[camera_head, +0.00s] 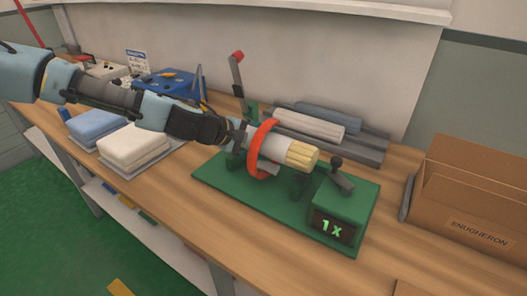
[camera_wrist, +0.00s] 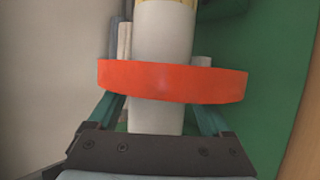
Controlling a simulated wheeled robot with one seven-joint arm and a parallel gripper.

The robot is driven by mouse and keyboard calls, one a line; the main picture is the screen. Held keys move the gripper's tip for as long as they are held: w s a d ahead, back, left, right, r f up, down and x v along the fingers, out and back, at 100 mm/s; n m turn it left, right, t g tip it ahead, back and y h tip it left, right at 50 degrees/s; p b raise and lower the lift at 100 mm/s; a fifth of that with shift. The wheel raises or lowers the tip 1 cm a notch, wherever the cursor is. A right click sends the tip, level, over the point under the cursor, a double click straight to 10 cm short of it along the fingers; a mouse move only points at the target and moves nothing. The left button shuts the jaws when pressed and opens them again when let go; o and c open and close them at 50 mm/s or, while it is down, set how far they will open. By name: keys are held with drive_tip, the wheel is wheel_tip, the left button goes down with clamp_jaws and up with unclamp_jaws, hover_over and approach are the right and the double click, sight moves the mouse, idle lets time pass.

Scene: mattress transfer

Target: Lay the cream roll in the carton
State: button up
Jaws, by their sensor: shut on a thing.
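The cream roll (camera_head: 302,155) lies on the green machine (camera_head: 225,185), its pale yellow end pointing right. A white sleeve or wrap (camera_head: 273,150) covers the part nearer my gripper. In the wrist view the white part (camera_wrist: 163,35) runs away from me between my fingers, with a little yellow at the top edge. An orange ring (camera_head: 257,165) surrounds the white part; it also shows in the wrist view (camera_wrist: 172,82). My gripper (camera_head: 242,140) is shut on the orange ring, its teal fingers meeting it on both sides. The open carton (camera_head: 480,215) stands at the right.
A dark grey rack (camera_head: 370,155) with a whitish roll (camera_head: 310,122) and a grey roll lies behind the machine. An upright red-knobbed lever (camera_head: 237,75) and a black-knobbed lever (camera_head: 340,172) stick up. Folded white (camera_head: 133,145) and blue pads lie left.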

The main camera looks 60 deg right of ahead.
drive_tip(key=shift+f, duration=0.75)
drive_tip(key=shift+r, duration=0.15)
drive_tip(key=o, duration=1.6)
drive_tip(key=shift+c, duration=0.2)
drive_tip(key=shift+f, duration=0.2)
drive_tip(key=shift+w+a+b, duration=0.15)
drive_tip(key=shift+w+b, duration=0.05)
drive_tip(key=shift+b, duration=0.15)
drive_tip(key=b+v, duration=0.3)
drive_tip(key=v, duration=0.7)
drive_tip(key=shift+a+r, duration=0.2)
drive_tip(key=shift+r, duration=0.05)
drive_tip(key=shift+s, duration=0.1)
